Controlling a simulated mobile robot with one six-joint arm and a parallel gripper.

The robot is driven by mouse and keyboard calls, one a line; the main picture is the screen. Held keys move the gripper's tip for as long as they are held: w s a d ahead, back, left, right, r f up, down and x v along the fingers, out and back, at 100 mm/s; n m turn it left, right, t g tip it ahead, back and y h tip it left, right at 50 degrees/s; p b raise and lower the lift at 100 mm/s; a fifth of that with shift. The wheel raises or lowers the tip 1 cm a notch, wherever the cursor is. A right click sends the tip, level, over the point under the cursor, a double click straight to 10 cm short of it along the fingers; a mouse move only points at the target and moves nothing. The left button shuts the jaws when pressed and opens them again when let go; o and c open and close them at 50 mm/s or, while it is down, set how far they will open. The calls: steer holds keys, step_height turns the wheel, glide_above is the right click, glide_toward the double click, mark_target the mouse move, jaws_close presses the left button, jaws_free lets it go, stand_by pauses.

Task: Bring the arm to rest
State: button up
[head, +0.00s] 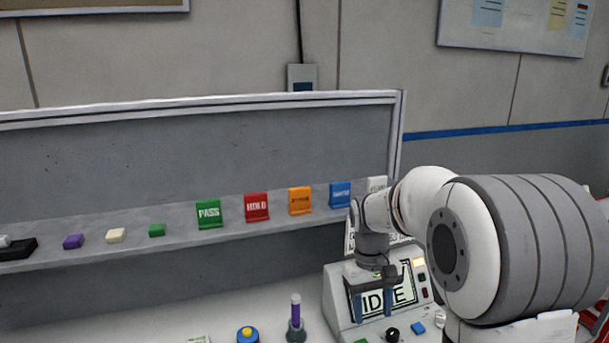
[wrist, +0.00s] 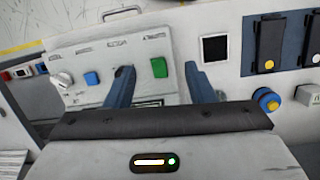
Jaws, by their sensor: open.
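My gripper (head: 373,303) is open and empty, with its two blue fingers apart, in front of the console's screen (head: 405,290), which reads IDLE. In the wrist view the gripper (wrist: 158,82) points at the console panel (wrist: 110,62), with a green button (wrist: 159,67) showing between the fingers and a blue button (wrist: 92,78) to their left. I cannot tell how far the fingertips are from the panel. My arm comes in from the right in the head view and hides part of the console.
A shelf (head: 100,252) carries small blocks and upright signs, among them a green PASS sign (head: 209,213) and a red HOLD sign (head: 256,207). A purple-topped tool (head: 296,315) stands left of the console, beside a blue and yellow button (head: 247,335).

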steer(key=s+r+m+t, duration=0.1)
steer(key=s+r+t, duration=0.1)
steer(key=s, duration=0.7)
steer(key=s+r+m+t, duration=0.1)
steer(key=s+r+t, duration=0.1)
steer(key=s, duration=0.7)
steer(key=shift+s+d+m+t+y, duration=0.15)
steer(key=shift+m+t+y, duration=0.2)
steer(key=shift+t, duration=0.35)
